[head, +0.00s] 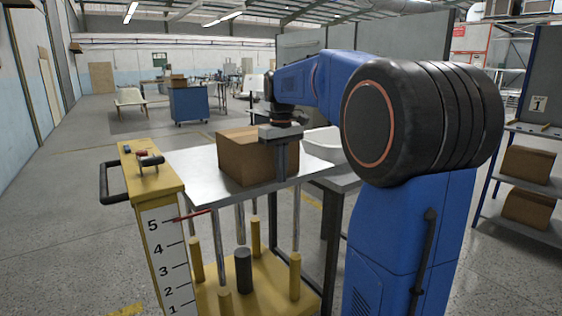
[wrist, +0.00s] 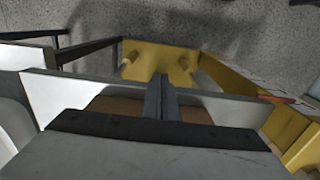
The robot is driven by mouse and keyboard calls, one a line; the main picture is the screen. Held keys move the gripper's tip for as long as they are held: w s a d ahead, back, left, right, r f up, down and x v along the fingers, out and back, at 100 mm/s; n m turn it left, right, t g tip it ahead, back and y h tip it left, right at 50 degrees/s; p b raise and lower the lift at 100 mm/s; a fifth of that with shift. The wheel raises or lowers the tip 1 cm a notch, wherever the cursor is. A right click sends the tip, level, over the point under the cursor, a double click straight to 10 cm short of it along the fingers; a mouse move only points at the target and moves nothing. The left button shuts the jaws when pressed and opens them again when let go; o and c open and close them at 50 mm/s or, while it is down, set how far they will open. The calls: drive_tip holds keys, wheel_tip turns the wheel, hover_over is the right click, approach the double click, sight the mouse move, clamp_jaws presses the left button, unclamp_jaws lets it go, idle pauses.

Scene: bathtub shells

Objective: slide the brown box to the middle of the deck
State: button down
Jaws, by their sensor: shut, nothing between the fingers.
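The brown box (head: 245,162) stands on the grey metal deck (head: 189,164) of a yellow lift cart, toward the deck's right part. My gripper (head: 282,178) points down with its fingers shut, and covers part of the box's right-hand face in the head view. I cannot tell whether the fingers touch the box. In the wrist view the shut fingers (wrist: 160,85) stand in the middle. Strips of the brown box (wrist: 103,104) show on both sides of them, mostly hidden by the gripper body. The pale deck (wrist: 50,95) shows beside the box.
A white tub shell (head: 325,145) lies on a grey table right of the deck, close behind my arm. The cart's yellow post (head: 150,185) carries a number scale and small tools at the left. The deck's left part is clear.

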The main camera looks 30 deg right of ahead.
sight(274, 182)
drive_tip(key=shift+w, duration=2)
drive_tip(key=shift+w, duration=0.1)
drive_tip(key=w, duration=1.4)
drive_tip(key=shift+w+a, duration=0.3)
drive_tip(key=shift+w, duration=0.05)
drive_tip(key=shift+s, duration=0.1)
